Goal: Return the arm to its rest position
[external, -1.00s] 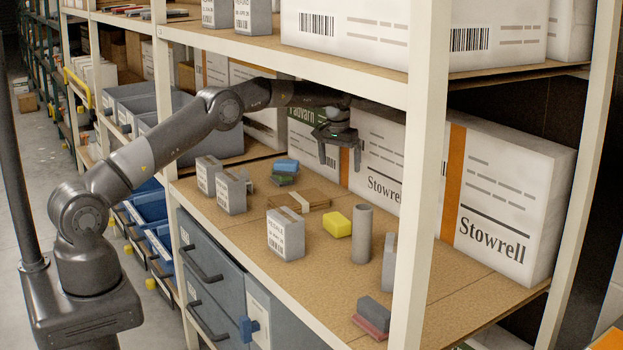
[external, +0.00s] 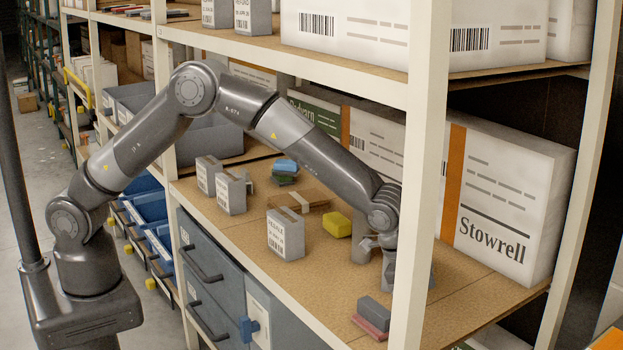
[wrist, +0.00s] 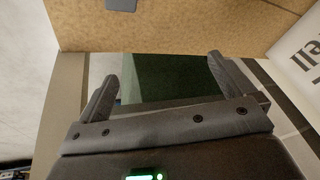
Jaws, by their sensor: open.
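My arm (external: 311,147) reaches over the shelf board in the external view, bent high at the elbow and sloping down to the right. My gripper (wrist: 163,82) is open in the wrist view, its two fingers wide apart with nothing held between them. The fingertips are hard to make out there. A dark green surface (wrist: 165,77) shows between and beyond the fingers in the wrist view.
The cream upright (external: 421,190) stands close to the hand. A yellow block (external: 337,224), a labelled grey box (external: 285,234) and a grey block on a red one (external: 370,322) lie on the board (external: 330,275). Large Stowrell cartons (external: 500,200) line the back. The upper shelf (external: 300,55) hangs above.

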